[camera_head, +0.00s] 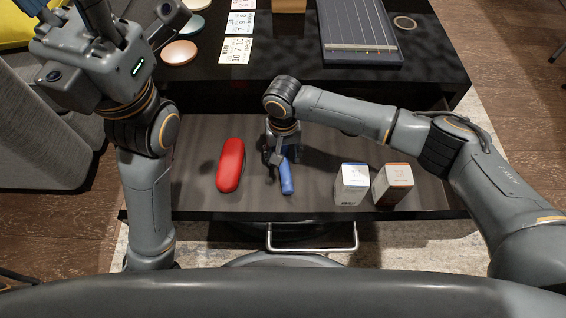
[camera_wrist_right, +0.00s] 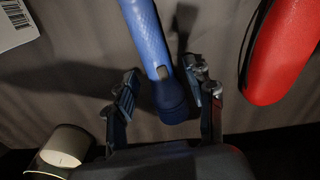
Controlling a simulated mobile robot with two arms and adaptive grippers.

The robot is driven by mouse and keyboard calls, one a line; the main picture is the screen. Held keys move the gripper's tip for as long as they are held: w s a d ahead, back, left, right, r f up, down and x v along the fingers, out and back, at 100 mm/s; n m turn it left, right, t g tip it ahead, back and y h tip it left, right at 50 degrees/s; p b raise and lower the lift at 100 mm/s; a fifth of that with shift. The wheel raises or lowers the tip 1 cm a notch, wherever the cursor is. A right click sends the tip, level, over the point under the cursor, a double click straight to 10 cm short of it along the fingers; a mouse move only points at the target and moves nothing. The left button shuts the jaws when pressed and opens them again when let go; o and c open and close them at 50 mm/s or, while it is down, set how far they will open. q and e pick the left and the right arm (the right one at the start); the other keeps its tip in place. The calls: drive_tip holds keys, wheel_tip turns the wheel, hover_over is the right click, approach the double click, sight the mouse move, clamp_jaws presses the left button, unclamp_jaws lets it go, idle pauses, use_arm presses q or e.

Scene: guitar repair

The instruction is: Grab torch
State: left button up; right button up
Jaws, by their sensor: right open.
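A blue torch (camera_head: 286,178) lies in the open drawer (camera_head: 310,200), near its middle. In the right wrist view the torch (camera_wrist_right: 150,42) runs down from the top edge, and its wider head lies between the fingers. My right gripper (camera_head: 276,162) is over the torch in the head view. In the wrist view the right gripper (camera_wrist_right: 166,95) is open, with one finger on each side of the torch head; whether either touches it is unclear. My left gripper (camera_head: 75,35) is raised at the upper left, away from the drawer, and its fingers are partly cut off by the frame.
A red case (camera_head: 230,165) lies left of the torch. Two small boxes, one blue-topped (camera_head: 351,186) and one orange-topped (camera_head: 392,186), stand to the right. The drawer handle (camera_head: 312,248) is in front. The tabletop (camera_head: 285,55) behind holds a fretted board (camera_head: 358,30) and cards.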

drive_tip(key=shift+f, duration=0.35)
clamp_jaws()
